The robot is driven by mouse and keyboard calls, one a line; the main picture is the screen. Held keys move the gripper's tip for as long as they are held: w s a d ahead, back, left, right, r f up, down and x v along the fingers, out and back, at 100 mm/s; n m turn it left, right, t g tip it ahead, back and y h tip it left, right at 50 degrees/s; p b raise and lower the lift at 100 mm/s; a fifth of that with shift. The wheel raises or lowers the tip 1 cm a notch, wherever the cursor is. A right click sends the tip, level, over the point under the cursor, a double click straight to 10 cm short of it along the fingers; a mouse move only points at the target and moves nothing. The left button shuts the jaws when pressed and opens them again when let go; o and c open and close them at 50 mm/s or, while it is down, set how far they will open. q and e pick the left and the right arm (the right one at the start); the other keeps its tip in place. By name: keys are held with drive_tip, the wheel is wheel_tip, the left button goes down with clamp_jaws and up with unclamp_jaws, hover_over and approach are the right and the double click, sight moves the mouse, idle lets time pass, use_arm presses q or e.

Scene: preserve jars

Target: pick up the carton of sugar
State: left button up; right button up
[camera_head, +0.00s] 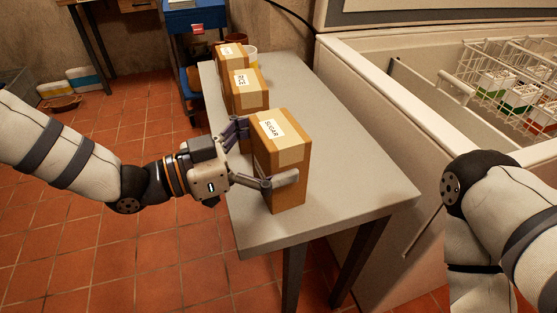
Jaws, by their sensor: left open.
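The sugar carton (283,167) is a brown box labelled SUGAR, standing upright near the front end of a grey table (345,200). My left gripper (262,158) is open at the carton's left side. One finger reaches across the carton's front face and the other lies by its back left edge. I cannot tell whether the fingers touch it. My right arm (495,215) shows at the right edge; its gripper is out of view.
A carton labelled RICE (248,90) stands behind the sugar, with another carton (230,58) and cups farther back. A chest freezer (375,130) with wire baskets (510,75) runs along the right. The table's right side is clear.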

use_arm(q)
drive_tip(key=shift+w+d, duration=0.2)
drive_tip(key=shift+d, duration=0.25)
drive_tip(key=c, duration=1.7)
drive_tip(key=shift+r, duration=0.1)
drive_tip(key=shift+c, duration=0.5)
